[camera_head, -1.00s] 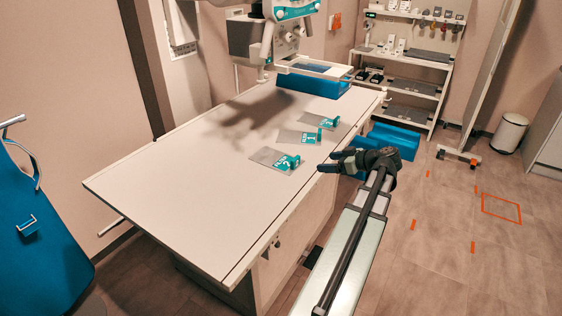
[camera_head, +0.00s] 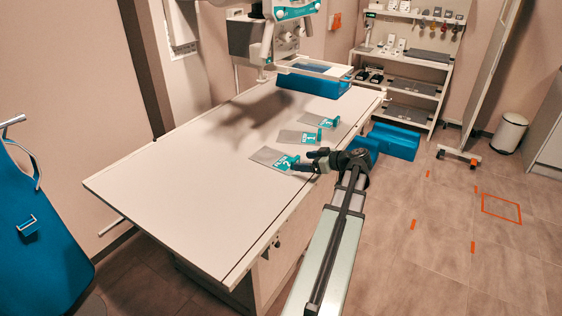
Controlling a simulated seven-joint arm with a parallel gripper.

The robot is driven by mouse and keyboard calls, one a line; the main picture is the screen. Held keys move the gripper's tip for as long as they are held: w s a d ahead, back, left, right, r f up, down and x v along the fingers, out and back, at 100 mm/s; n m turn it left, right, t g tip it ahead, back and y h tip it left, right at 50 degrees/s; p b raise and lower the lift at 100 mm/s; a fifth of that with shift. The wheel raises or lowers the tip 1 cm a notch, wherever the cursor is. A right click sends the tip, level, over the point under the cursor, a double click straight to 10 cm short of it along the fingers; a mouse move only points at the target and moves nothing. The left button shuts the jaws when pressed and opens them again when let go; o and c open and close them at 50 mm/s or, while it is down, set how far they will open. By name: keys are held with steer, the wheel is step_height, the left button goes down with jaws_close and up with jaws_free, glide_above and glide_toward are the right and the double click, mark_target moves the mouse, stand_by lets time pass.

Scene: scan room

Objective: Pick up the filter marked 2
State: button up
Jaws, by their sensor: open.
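Three grey filter plates with teal labels and teal handles lie in a row on the white table. The nearest filter (camera_head: 267,156) has a label that seems to read 2, though the print is small. The middle filter (camera_head: 290,136) seems to read 1. The mark on the far filter (camera_head: 314,118) is too small to tell. My gripper (camera_head: 304,160) is open, with its fingers pointing left at the handle end of the nearest filter. One fingertip overlaps that handle in the picture; I cannot tell whether they touch.
The white table (camera_head: 180,190) is clear to the left and front of the filters. A scanner head (camera_head: 285,35) hangs over the far end, above a blue box (camera_head: 312,86). Blue blocks (camera_head: 395,140) stand on the floor beyond my gripper. A shelf unit (camera_head: 412,85) stands behind.

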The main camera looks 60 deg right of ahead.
mark_target(297, 161)
steer(key=shift+x, duration=2.3)
steer(key=shift+a+r, duration=0.15)
steer(key=shift+a, duration=0.05)
steer(key=shift+c, duration=0.4)
steer(key=c, duration=1)
steer(key=shift+r, duration=0.1)
